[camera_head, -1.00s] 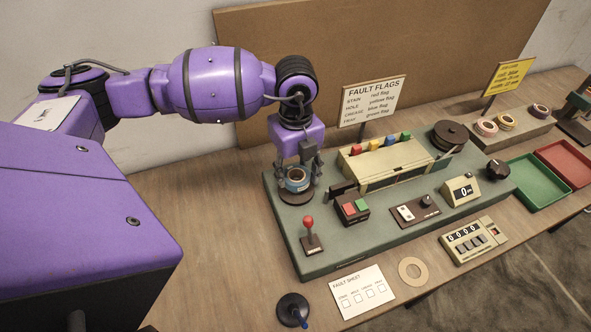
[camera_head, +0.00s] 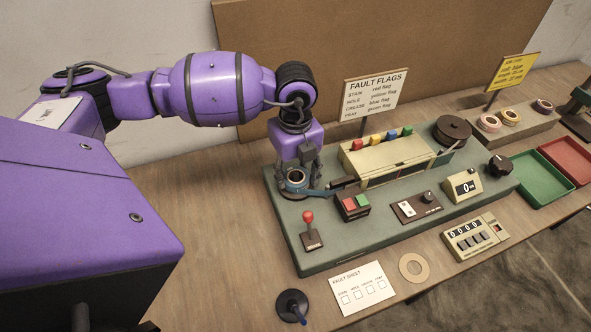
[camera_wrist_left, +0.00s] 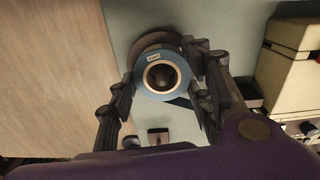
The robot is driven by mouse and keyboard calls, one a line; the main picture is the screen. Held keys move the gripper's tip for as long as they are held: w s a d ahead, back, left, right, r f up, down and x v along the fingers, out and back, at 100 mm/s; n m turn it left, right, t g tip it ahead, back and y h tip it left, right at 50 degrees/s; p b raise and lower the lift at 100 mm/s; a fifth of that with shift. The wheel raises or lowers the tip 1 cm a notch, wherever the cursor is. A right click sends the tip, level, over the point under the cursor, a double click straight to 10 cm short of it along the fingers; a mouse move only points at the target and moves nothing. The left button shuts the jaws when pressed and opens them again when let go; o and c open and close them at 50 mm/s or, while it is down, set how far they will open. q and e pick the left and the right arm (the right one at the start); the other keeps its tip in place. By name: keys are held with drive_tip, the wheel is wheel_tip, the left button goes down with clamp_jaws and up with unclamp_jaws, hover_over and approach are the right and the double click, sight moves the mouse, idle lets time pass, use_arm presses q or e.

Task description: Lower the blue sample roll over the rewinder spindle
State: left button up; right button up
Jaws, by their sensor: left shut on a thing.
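The blue sample roll (camera_head: 295,187) is between the fingers of my left gripper (camera_head: 299,181), which is shut on its sides. The roll is upright, at the left end of the green machine base, over the dark rewinder disc, which the roll and fingers mostly hide. In the left wrist view the roll (camera_wrist_left: 145,80) shows its pale core, with the dark spindle (camera_wrist_left: 162,76) inside the core opening. The disc (camera_wrist_left: 161,39) shows behind the roll's edge. How far down the roll sits is unclear. A blue strip (camera_head: 327,189) runs right from the roll. My right gripper is not in view.
The cream flag box (camera_head: 385,158) is to the right. Bare table is left of the base.

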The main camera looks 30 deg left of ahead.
use_arm(q)
drive_tip(key=o, duration=0.9)
drive_tip(key=shift+o, duration=1)
drive_tip(key=o, duration=0.3)
drive_tip(key=shift+o, duration=0.2)
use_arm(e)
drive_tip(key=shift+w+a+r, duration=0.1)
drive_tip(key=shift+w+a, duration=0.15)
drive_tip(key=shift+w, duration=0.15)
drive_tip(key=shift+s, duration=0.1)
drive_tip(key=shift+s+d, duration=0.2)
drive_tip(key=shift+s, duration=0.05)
use_arm(q)
drive_tip(key=shift+r, duration=0.1)
